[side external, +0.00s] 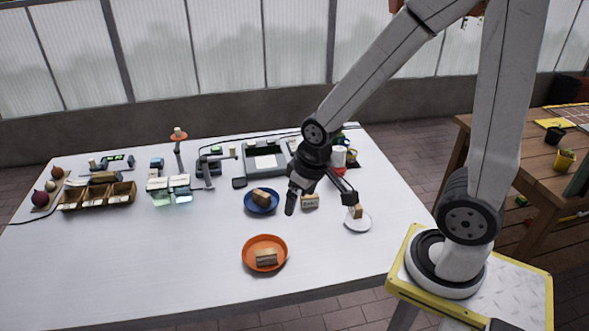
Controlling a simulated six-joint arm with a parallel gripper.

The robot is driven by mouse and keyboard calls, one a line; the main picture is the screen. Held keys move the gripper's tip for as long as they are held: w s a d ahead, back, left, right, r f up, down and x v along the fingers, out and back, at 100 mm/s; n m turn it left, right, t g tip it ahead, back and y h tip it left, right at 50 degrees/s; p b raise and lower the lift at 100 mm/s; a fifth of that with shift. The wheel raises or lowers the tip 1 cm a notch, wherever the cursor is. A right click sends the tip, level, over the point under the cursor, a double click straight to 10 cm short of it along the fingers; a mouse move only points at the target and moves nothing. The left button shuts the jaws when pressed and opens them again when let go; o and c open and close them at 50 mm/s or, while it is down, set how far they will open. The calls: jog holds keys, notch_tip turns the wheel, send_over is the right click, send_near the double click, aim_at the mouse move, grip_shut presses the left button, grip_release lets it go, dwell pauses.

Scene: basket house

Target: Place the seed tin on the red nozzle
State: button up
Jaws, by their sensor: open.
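My gripper (320,198) is open over the right part of the white table, pointing down, with its fingers spread wide. A small tan labelled block (310,202) shows between and behind the fingers; I cannot tell whether they touch it. Similar brown box-like pieces lie on the orange plate (250,247), the blue plate (250,207) and the white plate (361,226). I cannot tell which piece is the seed tin. A red-and-white upright object (339,167) stands behind the gripper, partly hidden; I cannot tell whether it is the red nozzle.
A brown compartment tray (97,203) stands at the left, near onion-like things (40,199). An orange-topped stand (179,135), clear greenish boxes (170,190) and a grey device (265,161) stand at the back. The table's front left is clear. A wooden bench (520,150) is at right.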

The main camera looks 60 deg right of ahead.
jog(key=w+d+m, duration=0.3)
jog(key=w+d, duration=0.3)
jog(key=d, duration=0.1)
jog(key=m+g, duration=0.3)
jog(key=m, duration=0.8)
send_near(339, 149)
jog(key=f, duration=0.5)
jog(key=shift+s+d+f, duration=0.1)
jog(key=shift+s+d, duration=0.1)
jog(key=shift+d, duration=0.05)
jog(key=shift+f+n, duration=0.3)
jog(key=shift+f, duration=1)
jog(key=shift+f, duration=0.1)
jog(key=shift+w+f, duration=0.1)
jog(key=shift+f, duration=2.4)
